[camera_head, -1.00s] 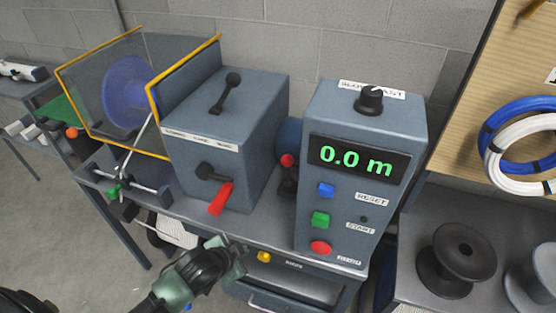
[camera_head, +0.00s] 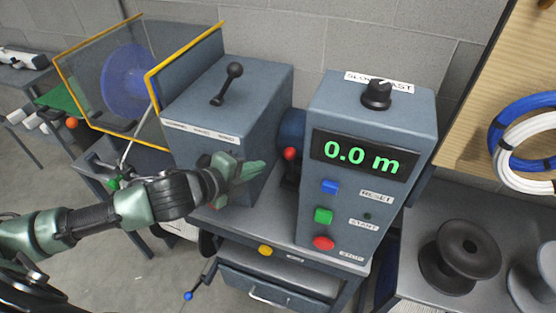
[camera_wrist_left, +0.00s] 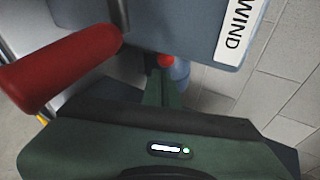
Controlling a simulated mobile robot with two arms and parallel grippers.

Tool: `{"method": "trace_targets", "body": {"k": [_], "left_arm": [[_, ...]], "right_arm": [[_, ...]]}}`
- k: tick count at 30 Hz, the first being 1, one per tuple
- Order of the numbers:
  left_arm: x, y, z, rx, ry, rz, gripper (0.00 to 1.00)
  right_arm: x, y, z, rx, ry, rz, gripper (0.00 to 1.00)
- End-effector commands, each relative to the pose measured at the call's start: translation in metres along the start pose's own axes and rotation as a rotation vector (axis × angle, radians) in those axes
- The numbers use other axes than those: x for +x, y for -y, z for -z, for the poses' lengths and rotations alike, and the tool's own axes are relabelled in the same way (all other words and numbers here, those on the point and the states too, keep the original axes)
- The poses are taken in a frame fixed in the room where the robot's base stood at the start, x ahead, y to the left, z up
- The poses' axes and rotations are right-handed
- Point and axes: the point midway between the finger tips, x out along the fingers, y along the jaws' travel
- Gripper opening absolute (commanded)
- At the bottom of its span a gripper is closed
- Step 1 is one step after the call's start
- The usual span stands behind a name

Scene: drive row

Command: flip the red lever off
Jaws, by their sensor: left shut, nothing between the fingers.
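The red lever (camera_wrist_left: 65,65) shows large at the left of the left wrist view, its thick handle sticking out from the grey box (camera_head: 228,105). In the head view my gripper and wrist hide nearly all of it. My left gripper (camera_head: 250,170) is shut and empty, in front of the box's lower front, with its fingertips pointing right. In the left wrist view the shut fingers (camera_wrist_left: 160,92) lie to the right of the red handle; I cannot tell whether they touch it. My right gripper is not in view.
A control box (camera_head: 365,165) reading 0.0 m stands to the right. Between the boxes is a small red-knobbed lever (camera_head: 290,154). A black ball-topped lever (camera_head: 228,84) is on the grey box. A yellow-edged clear guard (camera_head: 100,70) stands left.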

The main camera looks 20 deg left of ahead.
Motion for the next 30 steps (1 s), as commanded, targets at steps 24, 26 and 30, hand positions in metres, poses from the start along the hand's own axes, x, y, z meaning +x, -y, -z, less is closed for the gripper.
{"method": "trace_targets", "body": {"k": [24, 26, 30], "left_arm": [[0.093, -0.001, 0.002, -0.005, -0.001, -0.002, 0.0], [0.093, -0.001, 0.002, -0.005, -0.001, -0.002, 0.0], [0.093, -0.001, 0.002, -0.005, -0.001, -0.002, 0.0]], "right_arm": [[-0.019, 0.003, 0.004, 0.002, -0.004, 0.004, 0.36], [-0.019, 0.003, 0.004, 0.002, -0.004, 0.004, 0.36], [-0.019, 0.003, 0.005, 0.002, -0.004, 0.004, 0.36]]}}
